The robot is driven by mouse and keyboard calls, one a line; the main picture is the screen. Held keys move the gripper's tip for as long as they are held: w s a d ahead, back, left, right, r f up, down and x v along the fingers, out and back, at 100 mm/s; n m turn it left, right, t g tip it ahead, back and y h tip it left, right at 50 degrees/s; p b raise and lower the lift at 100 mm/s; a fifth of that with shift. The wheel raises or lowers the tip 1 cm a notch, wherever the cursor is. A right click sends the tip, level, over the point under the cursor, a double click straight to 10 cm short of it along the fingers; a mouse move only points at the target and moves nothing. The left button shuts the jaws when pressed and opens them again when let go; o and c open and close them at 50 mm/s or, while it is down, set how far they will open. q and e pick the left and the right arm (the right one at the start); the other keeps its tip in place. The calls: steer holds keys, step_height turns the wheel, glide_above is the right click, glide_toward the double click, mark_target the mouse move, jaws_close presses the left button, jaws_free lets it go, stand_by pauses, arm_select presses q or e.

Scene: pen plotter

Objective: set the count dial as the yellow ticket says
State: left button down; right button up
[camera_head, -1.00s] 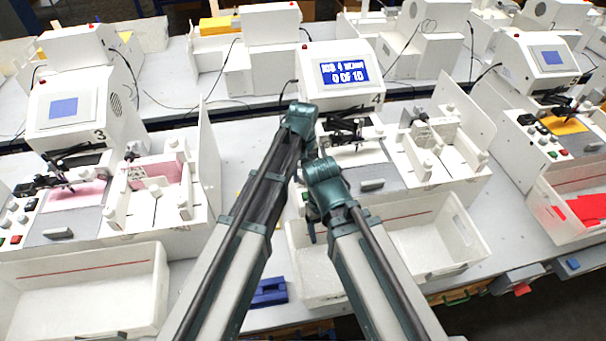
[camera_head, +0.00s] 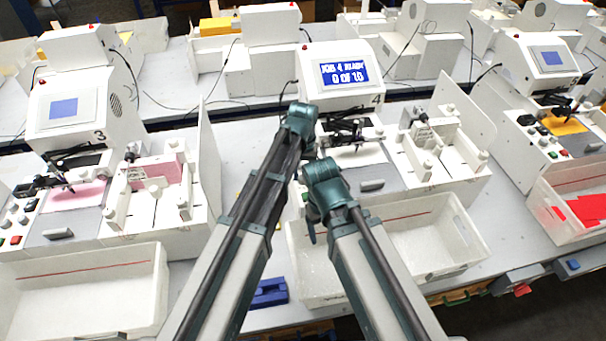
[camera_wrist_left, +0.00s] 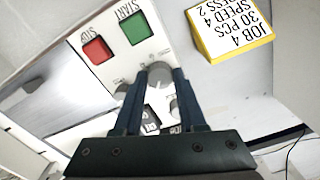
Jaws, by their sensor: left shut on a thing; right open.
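The yellow ticket (camera_wrist_left: 232,30) is at the top right of the left wrist view, upside down. It reads JOB 4, 30 PCS, SPEED 4, PRESS 2, the last line partly cut. My left gripper (camera_wrist_left: 160,80) is shut on a grey dial knob (camera_wrist_left: 160,70) of the white control panel; I cannot read the dial's label. The display (camera_head: 343,72) of station 4 reads JOB 4 READY, 0 OF 10. In the head view my left gripper's tips are hidden at the panel's left side. My right gripper (camera_head: 312,235) is open and empty over the white tray (camera_head: 425,262).
A green START button (camera_wrist_left: 134,27) and a red STOP button (camera_wrist_left: 96,50) sit beside the held knob. Another grey knob (camera_wrist_left: 121,91) is close to the left finger. The plotter and paper bed (camera_head: 360,155) stand right of my arms. A blue block (camera_head: 268,293) lies in front.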

mark_target(303, 177)
arm_select(q)
steer(key=m, duration=0.4)
steer(key=shift+m, duration=0.3)
stand_by(0.4)
steer(key=shift+c, duration=2.4)
jaws_free()
steer(key=shift+r, duration=0.1)
step_height(303, 177, up, 14)
steer(key=p, duration=1.3)
steer(key=shift+f+p, duration=0.2)
steer(key=shift+p, duration=0.2)
